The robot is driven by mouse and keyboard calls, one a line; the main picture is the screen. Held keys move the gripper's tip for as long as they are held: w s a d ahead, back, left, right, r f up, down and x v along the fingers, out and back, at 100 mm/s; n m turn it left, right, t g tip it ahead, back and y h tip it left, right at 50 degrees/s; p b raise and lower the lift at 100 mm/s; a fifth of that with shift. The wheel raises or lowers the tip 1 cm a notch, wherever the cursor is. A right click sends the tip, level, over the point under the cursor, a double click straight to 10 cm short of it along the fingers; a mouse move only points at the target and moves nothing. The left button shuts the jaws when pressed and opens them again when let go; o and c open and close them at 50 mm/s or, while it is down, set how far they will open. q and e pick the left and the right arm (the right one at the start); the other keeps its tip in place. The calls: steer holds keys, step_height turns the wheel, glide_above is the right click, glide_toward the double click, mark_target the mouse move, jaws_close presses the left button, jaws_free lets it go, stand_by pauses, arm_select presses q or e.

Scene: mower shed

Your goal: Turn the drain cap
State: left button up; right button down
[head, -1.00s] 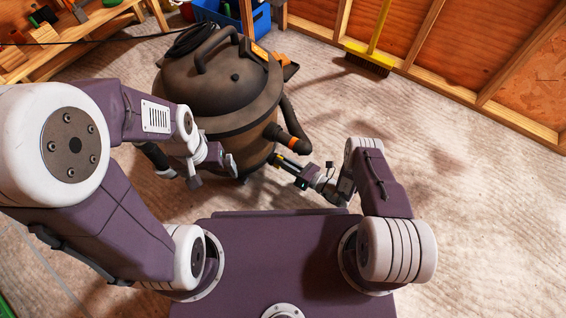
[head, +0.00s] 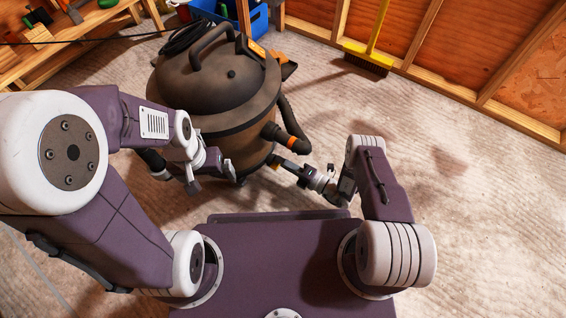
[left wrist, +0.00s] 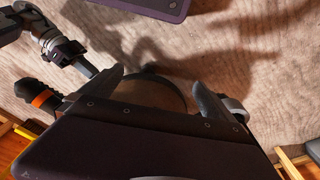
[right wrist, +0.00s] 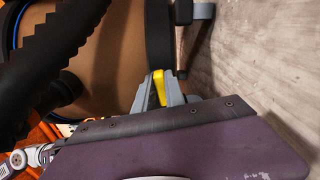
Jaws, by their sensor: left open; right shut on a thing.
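The drain cap (right wrist: 158,88) shows in the right wrist view as a small yellow piece low on the side of the brown shop vacuum (right wrist: 118,60). My right gripper (right wrist: 160,92) is shut on it, one grey finger on each side. In the head view the vacuum (head: 215,85) stands upright, with my right gripper (head: 277,163) at its lower right side; the cap is mostly hidden there. My left gripper (head: 212,178) is open and empty in front of the vacuum. In the left wrist view the vacuum's rounded body (left wrist: 152,94) shows beyond the open left fingers (left wrist: 157,88).
The vacuum's black hose (head: 293,130) with an orange ring curves above my right gripper. A blue crate (head: 258,20) and a yellow-handled broom (head: 366,58) are at the back. A wooden shelf (head: 90,25) stands back left. Floor at the right is clear.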

steer(key=shift+f+m, duration=0.15)
steer(key=shift+m, duration=0.65)
steer(key=c, duration=1.4)
jaws_free()
steer(key=p+v, duration=0.4)
steer(key=v, duration=0.5)
